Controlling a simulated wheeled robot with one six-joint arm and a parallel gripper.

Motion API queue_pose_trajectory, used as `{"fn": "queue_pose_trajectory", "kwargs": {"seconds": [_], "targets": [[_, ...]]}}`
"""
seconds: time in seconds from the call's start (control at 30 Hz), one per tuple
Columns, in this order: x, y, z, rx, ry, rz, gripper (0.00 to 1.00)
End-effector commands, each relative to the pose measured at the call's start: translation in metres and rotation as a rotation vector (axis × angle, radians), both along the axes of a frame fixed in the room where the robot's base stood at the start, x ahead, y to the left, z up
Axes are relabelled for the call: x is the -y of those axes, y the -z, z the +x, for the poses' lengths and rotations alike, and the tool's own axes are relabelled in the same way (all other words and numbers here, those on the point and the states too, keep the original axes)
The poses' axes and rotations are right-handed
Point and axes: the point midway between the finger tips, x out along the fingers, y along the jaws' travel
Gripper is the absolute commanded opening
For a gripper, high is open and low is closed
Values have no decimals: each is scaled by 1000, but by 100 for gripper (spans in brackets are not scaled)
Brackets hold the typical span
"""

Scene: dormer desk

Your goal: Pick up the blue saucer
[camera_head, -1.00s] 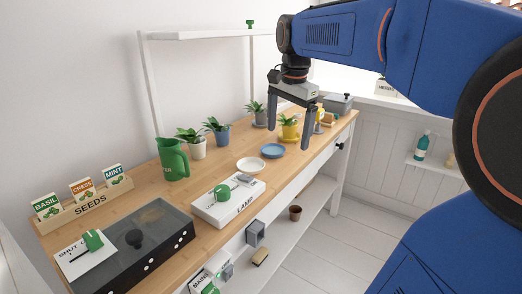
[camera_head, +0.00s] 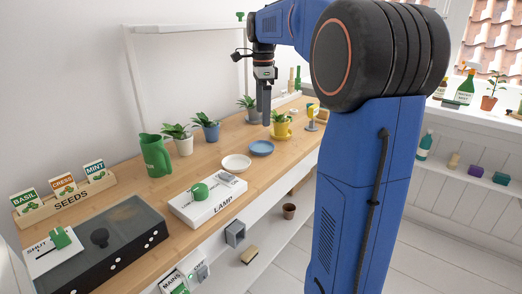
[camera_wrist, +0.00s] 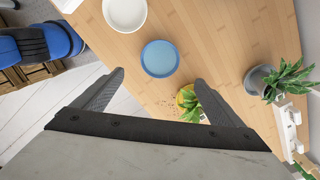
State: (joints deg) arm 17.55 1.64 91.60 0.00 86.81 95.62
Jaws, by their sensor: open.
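The blue saucer (camera_head: 261,148) lies flat and empty on the wooden desk, between a white saucer (camera_head: 236,163) and a yellow potted plant (camera_head: 281,125). In the wrist view the blue saucer (camera_wrist: 160,58) is in full sight, ahead of and between the fingertips, with nothing on it. My gripper (camera_head: 264,112) is above the desk, over the plants' side, apart from the saucer. In the wrist view my gripper (camera_wrist: 158,82) has its two fingers spread wide with nothing between them.
The yellow pot stands close to the saucer and shows by the right finger in the wrist view (camera_wrist: 188,98). A grey potted plant (camera_wrist: 262,80) stands farther right there. A green jug (camera_head: 155,154), the lamp box (camera_head: 207,200) and a white shelf frame (camera_head: 185,28) are nearby.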

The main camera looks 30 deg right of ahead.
Motion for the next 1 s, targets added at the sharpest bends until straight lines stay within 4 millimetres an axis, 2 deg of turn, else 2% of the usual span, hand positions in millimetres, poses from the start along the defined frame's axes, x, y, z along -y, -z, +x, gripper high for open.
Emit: {"fn": "queue_pose_trajectory", "kwargs": {"seconds": [0.3,0.6,0.9,1.0], "targets": [[0,53,0,0,-1,0,91],[-1,73,0,0,-2,0,91],[-3,111,1,-1,-2,0,91],[-3,118,1,1,-2,0,91]]}}
